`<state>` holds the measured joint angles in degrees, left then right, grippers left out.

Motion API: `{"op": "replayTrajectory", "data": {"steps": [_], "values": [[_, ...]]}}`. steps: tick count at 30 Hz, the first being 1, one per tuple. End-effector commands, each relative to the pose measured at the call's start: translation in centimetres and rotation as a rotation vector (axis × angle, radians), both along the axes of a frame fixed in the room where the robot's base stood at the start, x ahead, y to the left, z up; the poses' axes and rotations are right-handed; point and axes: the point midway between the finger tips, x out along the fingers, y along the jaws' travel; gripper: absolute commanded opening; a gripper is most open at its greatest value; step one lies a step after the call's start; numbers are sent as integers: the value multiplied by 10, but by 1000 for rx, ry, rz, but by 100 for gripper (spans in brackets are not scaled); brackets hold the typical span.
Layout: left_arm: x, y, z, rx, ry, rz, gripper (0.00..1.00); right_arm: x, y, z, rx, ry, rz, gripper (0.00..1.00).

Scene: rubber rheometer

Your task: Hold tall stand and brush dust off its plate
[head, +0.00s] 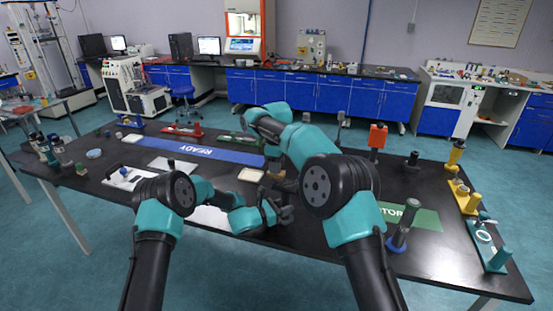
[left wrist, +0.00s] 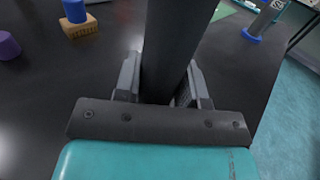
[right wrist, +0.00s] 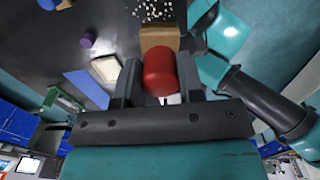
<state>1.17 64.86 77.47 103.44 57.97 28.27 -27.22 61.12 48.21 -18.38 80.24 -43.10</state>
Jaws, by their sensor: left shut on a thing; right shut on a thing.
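My left gripper (head: 286,214) is at the front middle of the table. In the left wrist view, the left gripper (left wrist: 162,95) is shut around a thick dark post (left wrist: 180,45), which I take to be the tall stand's. White specks (right wrist: 153,10) lie on a dark surface just beyond the block. In the head view my right arm hides the right gripper.
A blue cylinder (left wrist: 74,11) on a tan block (left wrist: 82,29) and a purple cylinder (left wrist: 8,46) stand left of the post. A grey post with a blue base (head: 398,238) stands by the green mat (head: 425,216). A cream tray (head: 251,175) lies near the blue READY mat (head: 205,150).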

Motion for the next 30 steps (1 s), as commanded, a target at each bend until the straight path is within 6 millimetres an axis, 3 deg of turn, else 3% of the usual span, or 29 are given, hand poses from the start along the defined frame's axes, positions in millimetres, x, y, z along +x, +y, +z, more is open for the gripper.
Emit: {"op": "replayTrajectory", "data": {"steps": [7, 9, 30], "values": [[0, 0, 0, 0, 0, 0, 0, 0, -1, -29, -1, 2, 0, 16], [0, 0, 0, 0, 0, 0, 0, -2, -9, -26, 0, 0, -1, 9], [0, 0, 0, 0, 0, 1, 0, -19, -70, -29, -1, 1, 0, 9]]}}
